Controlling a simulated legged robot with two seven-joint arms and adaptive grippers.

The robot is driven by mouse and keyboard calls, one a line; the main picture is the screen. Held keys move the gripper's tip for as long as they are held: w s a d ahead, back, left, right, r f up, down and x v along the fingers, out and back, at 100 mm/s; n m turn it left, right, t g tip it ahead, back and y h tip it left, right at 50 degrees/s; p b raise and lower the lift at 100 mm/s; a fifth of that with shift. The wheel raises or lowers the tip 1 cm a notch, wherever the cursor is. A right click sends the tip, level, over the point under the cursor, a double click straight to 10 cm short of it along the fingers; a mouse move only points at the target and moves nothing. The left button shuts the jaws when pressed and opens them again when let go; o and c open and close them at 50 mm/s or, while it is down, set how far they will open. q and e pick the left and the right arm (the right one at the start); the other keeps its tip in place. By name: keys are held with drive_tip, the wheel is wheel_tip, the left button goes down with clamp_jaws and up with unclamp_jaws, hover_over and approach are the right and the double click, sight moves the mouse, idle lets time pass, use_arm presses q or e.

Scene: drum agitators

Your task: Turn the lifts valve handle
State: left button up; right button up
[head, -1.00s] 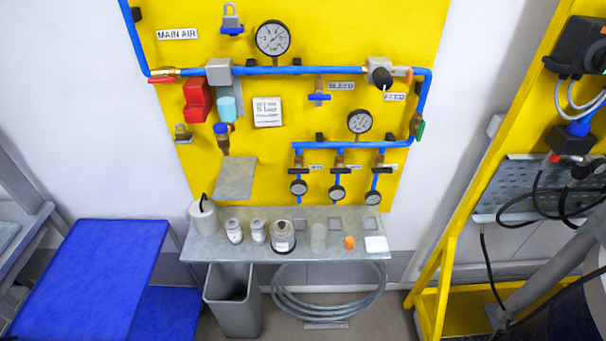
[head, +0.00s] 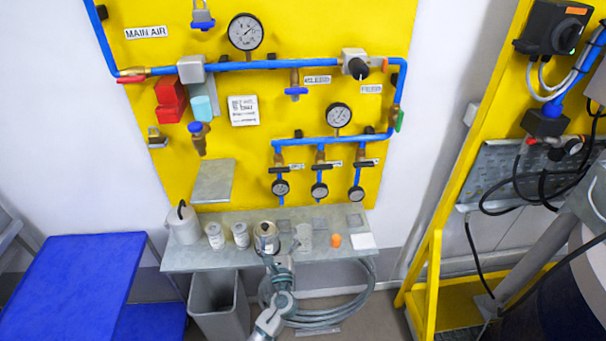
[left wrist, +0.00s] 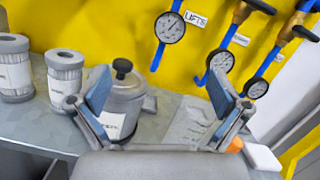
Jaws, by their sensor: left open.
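The lifts valve handle (head: 279,168) is a dark bar on the leftmost of three small blue branch lines in the head view. Its round gauge (head: 280,188) hangs below it. In the left wrist view the LIFTS label (left wrist: 196,18) and that gauge (left wrist: 170,27) are at the top, while the handle itself is out of frame. My left gripper (left wrist: 160,92) is open and empty, with its two blue-padded fingers apart. In the head view the left gripper (head: 277,262) is at the shelf's front edge, below and apart from the handle. My right gripper is not in view.
A grey shelf (head: 195,258) below the panel carries a lidded jar (left wrist: 125,95), white-labelled canisters (left wrist: 65,75) and an orange piece (head: 336,240). The jar stands beyond my left fingers. A bin (head: 215,312) and coiled hose (head: 350,305) are below. Two similar valves sit to the right.

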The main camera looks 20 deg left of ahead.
sight(279, 168)
use_arm(q)
wheel_tip(279, 168, up, 7)
drive_tip(key=w+d+m+t, duration=0.1)
drive_tip(key=w+m+t, duration=0.1)
drive_tip(key=m, duration=0.2)
drive_tip(key=shift+y, duration=0.4)
drive_tip(key=p+x, duration=0.1)
drive_tip(key=x, duration=1.4)
drive_tip(key=shift+w+a, duration=0.15)
drive_tip(key=shift+w+a+r, duration=0.2)
drive_tip(key=shift+w+a, duration=0.05)
drive_tip(key=shift+w, duration=0.2)
drive_tip(key=c, duration=1.2)
